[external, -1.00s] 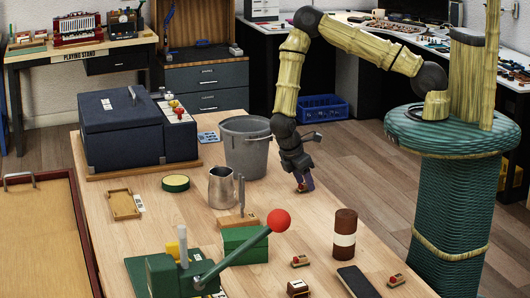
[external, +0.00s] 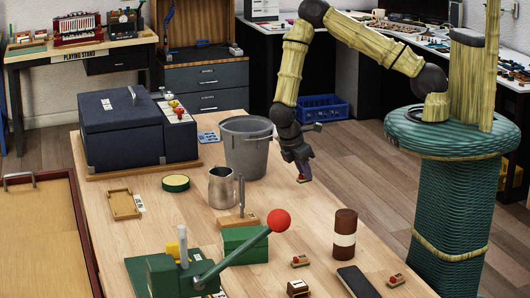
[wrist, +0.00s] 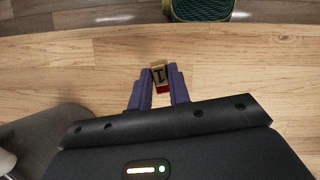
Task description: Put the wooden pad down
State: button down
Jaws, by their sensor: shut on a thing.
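The wooden pad (wrist: 160,74) is a small pale wood block with a dark mark and a red layer. It sits between the two purple fingers of my gripper (wrist: 159,88), which is shut on it. In the external view my gripper (external: 303,172) points down near the far right edge of the workbench (external: 200,248), right of the grey bucket. The red side of the pad (external: 304,179) shows just below the fingertips, a little above the wood.
A grey bucket (external: 246,150) and a metal jug (external: 221,188) stand left of my gripper. A brown-and-white cylinder (external: 344,234) stands nearer the camera, with similar small blocks (external: 300,261) and a black slab (external: 358,281). The bench around my gripper is bare.

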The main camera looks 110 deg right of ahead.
aim_at(239, 124)
notch_tip(239, 124, up, 7)
jog(key=shift+f+b, duration=0.1)
jog(key=shift+b, duration=0.25)
dwell(0.4)
notch_tip(239, 124, up, 14)
jog(key=w+d+n+t+b, duration=0.25)
jog(key=w+d+n, duration=0.35)
jog(key=n, duration=0.4)
jog(key=w+d+n+t+h+b, duration=0.1)
jog(key=w+d+n+t+b, duration=0.15)
jog(key=d+n, duration=0.6)
jog(key=w+d+n+t+b, duration=0.2)
jog(key=w+d+n+t, duration=0.25)
jog(key=n, duration=0.65)
jog(key=shift+g, duration=0.45)
jog(key=f, duration=0.7)
jog(key=w+d+f, duration=0.1)
jog(key=f, duration=0.3)
jog(key=shift+s+a+f, duration=0.1)
